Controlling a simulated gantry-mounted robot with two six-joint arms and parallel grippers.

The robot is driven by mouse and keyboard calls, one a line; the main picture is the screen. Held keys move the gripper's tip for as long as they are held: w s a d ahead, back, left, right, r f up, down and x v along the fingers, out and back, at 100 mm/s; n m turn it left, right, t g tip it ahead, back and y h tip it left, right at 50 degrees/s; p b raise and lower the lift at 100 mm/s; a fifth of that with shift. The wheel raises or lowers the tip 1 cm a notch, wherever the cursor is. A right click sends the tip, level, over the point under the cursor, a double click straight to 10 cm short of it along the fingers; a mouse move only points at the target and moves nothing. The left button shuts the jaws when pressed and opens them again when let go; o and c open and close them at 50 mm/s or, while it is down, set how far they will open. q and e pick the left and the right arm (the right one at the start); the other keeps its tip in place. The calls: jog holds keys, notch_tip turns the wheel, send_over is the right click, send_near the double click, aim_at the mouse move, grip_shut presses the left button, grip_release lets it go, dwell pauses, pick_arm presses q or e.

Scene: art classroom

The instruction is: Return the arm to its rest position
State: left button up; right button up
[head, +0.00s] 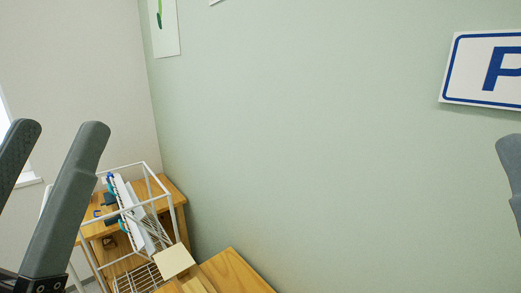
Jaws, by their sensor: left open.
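My left gripper (55,165) is large and close to the camera at the left edge of the head view. Its two dark grey fingers point up and stand apart, with nothing between them. A grey part (512,165) of what may be my right gripper shows at the right edge. Most of it is cut off by the frame, so its jaws cannot be judged.
A white wire rack (143,170) with papers stands by a wooden table (174,186) in the corner. A wooden surface (236,272) holds a pale block (174,261) at the bottom. A sign (484,70) hangs on the bare green wall (300,150).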

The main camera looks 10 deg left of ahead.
notch_tip(320, 180, up, 27)
jog(key=p, duration=2.4)
jog(key=shift+r, duration=0.2)
jog(key=shift+w, duration=0.1)
